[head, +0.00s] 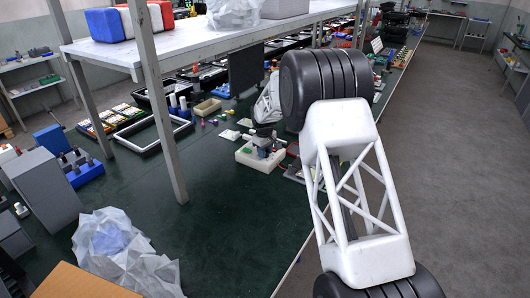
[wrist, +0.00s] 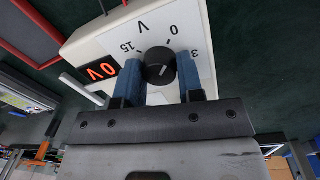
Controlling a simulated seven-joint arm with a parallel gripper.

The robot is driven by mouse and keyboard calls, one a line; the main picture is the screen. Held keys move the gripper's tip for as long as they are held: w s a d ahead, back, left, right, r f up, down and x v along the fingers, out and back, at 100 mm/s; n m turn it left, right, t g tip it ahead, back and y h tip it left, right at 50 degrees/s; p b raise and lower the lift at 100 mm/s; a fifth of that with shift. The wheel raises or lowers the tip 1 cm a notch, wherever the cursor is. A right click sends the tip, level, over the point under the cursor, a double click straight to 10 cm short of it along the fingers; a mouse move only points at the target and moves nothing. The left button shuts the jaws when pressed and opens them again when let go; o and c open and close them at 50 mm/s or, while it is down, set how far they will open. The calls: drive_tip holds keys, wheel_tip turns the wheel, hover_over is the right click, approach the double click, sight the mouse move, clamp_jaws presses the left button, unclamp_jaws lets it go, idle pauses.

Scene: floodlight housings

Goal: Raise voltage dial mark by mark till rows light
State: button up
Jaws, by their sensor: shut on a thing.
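A cream power supply box (wrist: 100,45) with a black voltage dial (wrist: 159,66) fills the upper middle of the wrist view. Its face shows a V and the marks 0, 15 and part of a 3, turned round. A glowing orange display (wrist: 103,71) seems to read 0 V. The dial's pale pointer line slants up and right, roughly toward the 0 side. My gripper (wrist: 160,85) has its blue fingers closed on either side of the dial. In the head view, the box (head: 252,158) stands on the green bench, with my gripper (head: 265,138) over it, small there. I cannot identify the lamp rows.
A shelf (head: 200,45) on grey posts (head: 165,110) stands left of my arm. A white-framed tray (head: 152,131) and small parts lie left of the box. Crumpled clear plastic (head: 115,250) lies at the front left. The bench between is mostly clear.

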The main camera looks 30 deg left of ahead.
drive_tip(key=shift+m, duration=0.3)
drive_tip(key=m, duration=0.4)
drive_tip(key=shift+m, duration=0.3)
drive_tip(key=m, duration=0.5)
idle(0.3)
drive_tip(key=o, duration=0.9)
drive_tip(key=shift+r, duration=0.2)
drive_tip(key=shift+s+a+r, duration=0.1)
drive_tip(key=shift+a+r, duration=0.05)
drive_tip(key=shift+r, duration=1.75)
drive_tip(key=shift+a+r, duration=0.1)
drive_tip(key=shift+r, duration=1.75)
